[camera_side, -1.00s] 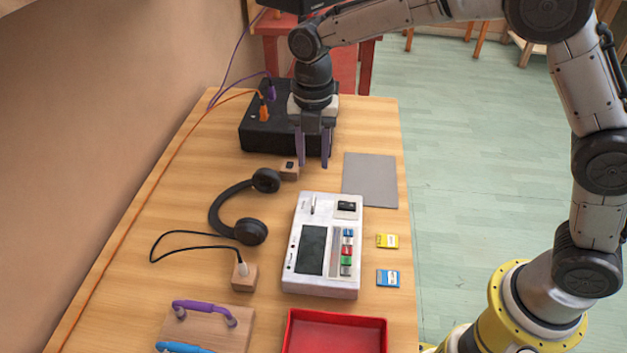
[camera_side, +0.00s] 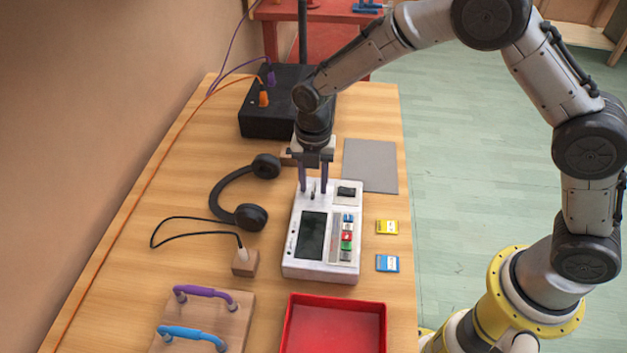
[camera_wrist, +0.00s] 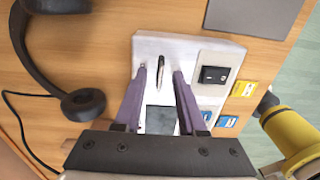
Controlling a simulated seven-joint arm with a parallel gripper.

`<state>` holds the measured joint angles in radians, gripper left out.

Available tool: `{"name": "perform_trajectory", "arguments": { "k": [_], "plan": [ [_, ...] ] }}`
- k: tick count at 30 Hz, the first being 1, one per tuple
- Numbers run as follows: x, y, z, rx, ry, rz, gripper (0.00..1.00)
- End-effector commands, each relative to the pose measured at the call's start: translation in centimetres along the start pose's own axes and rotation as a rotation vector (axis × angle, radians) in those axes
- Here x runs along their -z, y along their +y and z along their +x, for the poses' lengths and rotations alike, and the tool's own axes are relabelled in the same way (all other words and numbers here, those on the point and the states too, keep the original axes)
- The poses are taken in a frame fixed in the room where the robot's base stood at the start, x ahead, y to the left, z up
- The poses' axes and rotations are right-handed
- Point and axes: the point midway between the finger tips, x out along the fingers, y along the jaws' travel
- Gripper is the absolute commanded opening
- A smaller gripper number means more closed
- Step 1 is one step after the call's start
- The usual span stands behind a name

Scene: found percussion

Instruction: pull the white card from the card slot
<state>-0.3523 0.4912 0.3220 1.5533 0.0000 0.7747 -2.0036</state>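The white device (camera_side: 340,267) lies on the table with a dark screen. A thin, pale upright piece, which looks like the white card (camera_wrist: 161,70), stands in a narrow slot at the device's far left part. In the side view the white card (camera_side: 312,193) is small and partly lost between my fingers. My gripper (camera_side: 313,189) points down over that end of the device. In the wrist view my gripper (camera_wrist: 161,72) is open, one purple finger on each side of the card, with a gap on both sides. I cannot tell how low the tips are.
A black rocker switch (camera_wrist: 214,75) is right of the slot. A yellow card (camera_side: 387,227) and a blue card (camera_side: 387,263) lie right of the device. Headphones (camera_side: 250,216) lie left, a red tray (camera_side: 287,325) in front, a grey mat (camera_side: 370,165) and black box (camera_side: 262,113) behind.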

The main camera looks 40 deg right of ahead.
Motion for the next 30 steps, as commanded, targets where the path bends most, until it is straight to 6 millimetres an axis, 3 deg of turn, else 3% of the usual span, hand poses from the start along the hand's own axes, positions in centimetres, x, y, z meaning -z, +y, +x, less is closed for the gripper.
{"name": "perform_trajectory", "arguments": {
  "k": [4,10,30],
  "plan": [
    [0.00,-0.01,0.00,0.000,0.000,0.000,0.36],
    [0.00,0.00,-0.02,0.000,0.000,0.000,0.00],
    [-0.01,0.02,-0.70,0.000,0.000,0.000,0.00]
  ]
}}
